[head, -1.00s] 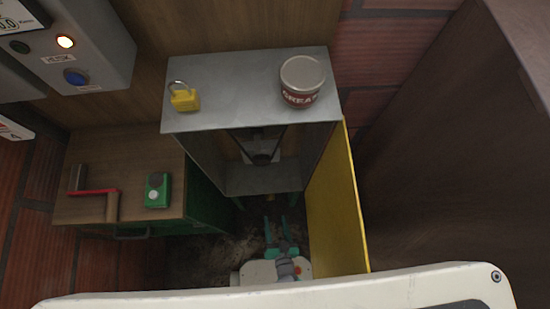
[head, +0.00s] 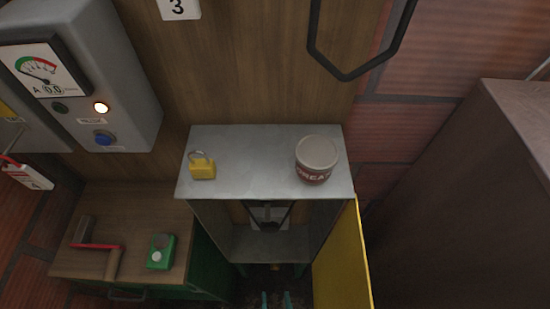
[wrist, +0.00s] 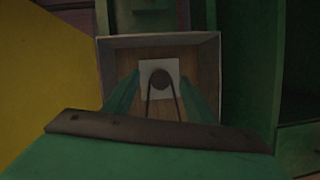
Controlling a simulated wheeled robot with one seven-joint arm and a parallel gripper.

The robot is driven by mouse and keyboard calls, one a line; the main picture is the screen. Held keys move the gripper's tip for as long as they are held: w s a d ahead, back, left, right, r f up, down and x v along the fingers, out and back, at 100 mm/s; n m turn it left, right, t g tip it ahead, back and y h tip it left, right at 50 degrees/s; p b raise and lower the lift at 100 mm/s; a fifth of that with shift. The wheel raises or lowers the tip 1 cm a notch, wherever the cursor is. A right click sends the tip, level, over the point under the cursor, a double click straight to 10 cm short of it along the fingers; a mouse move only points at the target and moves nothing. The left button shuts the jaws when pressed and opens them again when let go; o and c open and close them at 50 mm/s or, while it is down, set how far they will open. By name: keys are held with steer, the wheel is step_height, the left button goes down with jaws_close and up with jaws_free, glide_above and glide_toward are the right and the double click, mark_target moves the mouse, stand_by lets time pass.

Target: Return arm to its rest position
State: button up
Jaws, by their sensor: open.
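My gripper (head: 275,300) shows at the bottom edge of the head view, below the front of the grey metal guard box (head: 230,150). Only its two teal finger ends show there. They are apart with nothing between them. In the wrist view my gripper (wrist: 160,88) has its fingers spread and points into the open box. Inside the box are a dark round pulley and belt (wrist: 161,80) on a pale plate, beyond the fingers. I cannot tell how far away they are. The rest of my arm is out of the head view.
The yellow door (head: 341,262) stands open right of the box. A yellow padlock (head: 202,171) and a grease tin (head: 316,160) sit on top. Left is a wooden bench top (head: 130,215) with tools and a green device (head: 161,252). A dark brown block (head: 465,190) stands right.

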step_height(320, 180, up, 24)
steer(key=n+t+h, duration=0.1)
steer(key=shift+s+a+h, duration=0.15)
steer(key=shift+s+h, duration=0.15)
steer(key=shift+s, duration=0.05)
steer(key=shift+c, duration=0.4)
